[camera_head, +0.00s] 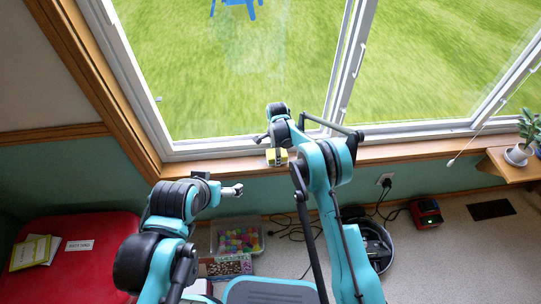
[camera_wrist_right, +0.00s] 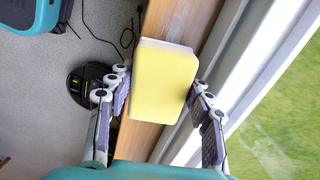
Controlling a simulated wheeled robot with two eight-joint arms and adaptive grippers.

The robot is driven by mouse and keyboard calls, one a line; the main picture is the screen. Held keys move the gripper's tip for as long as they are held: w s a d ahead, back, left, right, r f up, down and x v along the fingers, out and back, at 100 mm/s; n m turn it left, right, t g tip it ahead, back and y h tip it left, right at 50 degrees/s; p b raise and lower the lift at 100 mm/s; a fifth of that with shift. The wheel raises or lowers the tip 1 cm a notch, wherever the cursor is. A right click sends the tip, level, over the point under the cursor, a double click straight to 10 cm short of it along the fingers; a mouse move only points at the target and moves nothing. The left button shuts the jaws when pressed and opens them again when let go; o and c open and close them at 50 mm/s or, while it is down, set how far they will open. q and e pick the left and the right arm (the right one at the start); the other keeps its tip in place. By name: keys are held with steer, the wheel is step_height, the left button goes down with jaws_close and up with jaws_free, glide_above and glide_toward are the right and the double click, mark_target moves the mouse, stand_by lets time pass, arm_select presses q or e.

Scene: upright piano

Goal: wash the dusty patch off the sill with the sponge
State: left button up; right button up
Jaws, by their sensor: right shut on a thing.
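A yellow sponge with a pale underside (camera_head: 277,158) is between the fingers of my right gripper (camera_head: 270,146), over the wooden window sill (camera_head: 222,167). In the right wrist view the sponge (camera_wrist_right: 165,82) sits between the two fingers of the right gripper (camera_wrist_right: 160,88), above the sill (camera_wrist_right: 181,22). I cannot tell whether the sponge touches the wood.
The window frame (camera_head: 215,148) rises behind the sill. A potted plant (camera_head: 519,153) stands on a ledge at the right. A bin of colourful balls (camera_head: 238,238), a round robot vacuum (camera_head: 375,245), cables and a red seat (camera_head: 75,255) are below.

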steer(key=shift+w+d, duration=0.2)
steer(key=shift+d, duration=0.5)
steer(key=shift+s+a, duration=0.4)
steer(key=shift+a, duration=1.45)
steer(key=shift+s+a, duration=0.35)
steer(key=shift+a, duration=1.55)
steer(key=shift+s+a, duration=0.4)
steer(key=shift+a, duration=1.45)
step_height(320, 180, up, 6)
steer(key=p, duration=0.2)
steer(key=shift+p, duration=0.3)
steer(key=shift+d, duration=0.1)
step_height(320, 180, up, 3)
steer(key=shift+p, duration=0.6)
steer(key=shift+f, duration=0.1)
